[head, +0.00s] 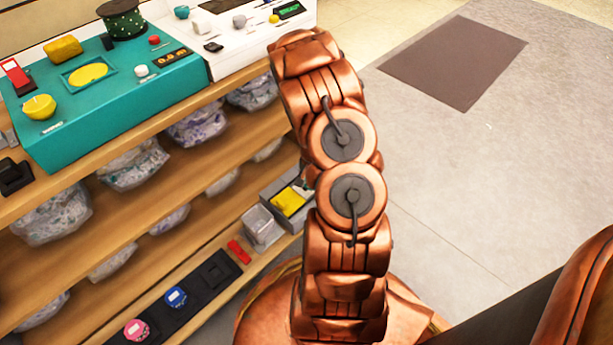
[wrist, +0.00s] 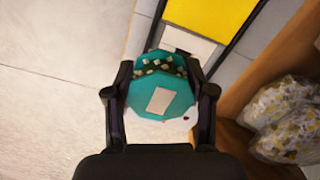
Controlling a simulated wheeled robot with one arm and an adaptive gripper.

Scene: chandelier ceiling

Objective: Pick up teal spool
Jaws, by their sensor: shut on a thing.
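In the wrist view the teal spool (wrist: 162,96) is an octagonal teal piece with a pale label on its face and a dark, light-flecked band along its upper edge. It sits between the two dark fingers of my gripper (wrist: 160,75), which are closed on its left and right sides. A white surface with a small red spot shows just below it, but I cannot tell whether the spool touches it. In the head view my copper arm is in front, and neither the gripper nor the held spool can be made out.
A wooden shelf (head: 150,225) on the left holds a teal console (head: 120,115), a white console (head: 235,45) and bagged goods. A dark green spool (head: 124,20) stands on top. A metal bin (head: 262,226) is low beside my arm. Open floor (head: 480,180) lies right.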

